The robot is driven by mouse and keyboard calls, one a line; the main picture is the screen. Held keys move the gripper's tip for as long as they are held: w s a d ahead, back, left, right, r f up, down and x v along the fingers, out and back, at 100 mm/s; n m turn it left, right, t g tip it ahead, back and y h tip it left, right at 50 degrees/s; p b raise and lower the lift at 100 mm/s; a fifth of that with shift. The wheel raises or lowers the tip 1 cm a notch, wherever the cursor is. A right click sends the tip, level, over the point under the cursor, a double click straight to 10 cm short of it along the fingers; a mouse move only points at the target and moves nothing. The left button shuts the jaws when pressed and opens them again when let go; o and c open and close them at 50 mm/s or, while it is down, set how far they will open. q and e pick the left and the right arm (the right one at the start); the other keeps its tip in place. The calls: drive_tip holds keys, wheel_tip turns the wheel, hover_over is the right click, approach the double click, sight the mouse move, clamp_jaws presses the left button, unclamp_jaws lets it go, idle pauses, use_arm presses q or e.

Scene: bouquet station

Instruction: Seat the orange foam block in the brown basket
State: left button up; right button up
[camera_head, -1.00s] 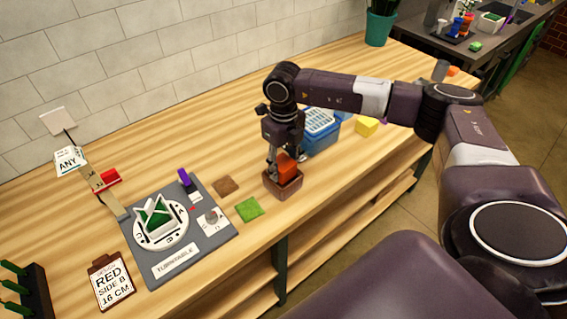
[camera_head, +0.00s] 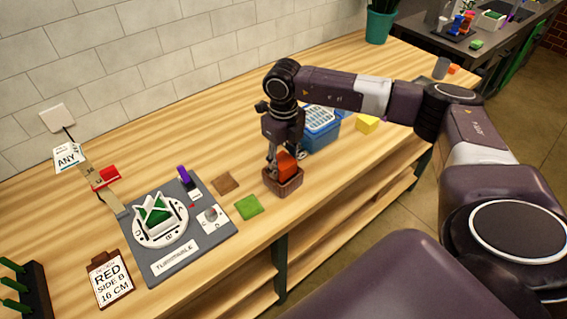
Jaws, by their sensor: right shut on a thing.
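The orange foam block (camera_head: 286,162) is upright in the mouth of the brown basket (camera_head: 284,184). Its upper part stands above the rim and its lower part is hidden by the basket's front wall. My right gripper (camera_head: 272,163) points down from above at the block's left side and is shut on the block. Its fingers are partly hidden by the block and rim. I cannot tell whether the block touches the basket's floor. My left gripper is not in view.
A blue crate (camera_head: 322,137) stands close behind the basket, with a yellow block (camera_head: 367,124) to its right. A green mat (camera_head: 249,208) and a brown mat (camera_head: 225,184) lie left of the basket. The grey turntable board (camera_head: 205,238) is farther left.

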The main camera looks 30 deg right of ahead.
drive_tip(key=o, duration=1.9)
drive_tip(key=shift+c, duration=0.2)
drive_tip(key=shift+r+p, duration=2.05)
drive_tip(key=shift+r, duration=1.5)
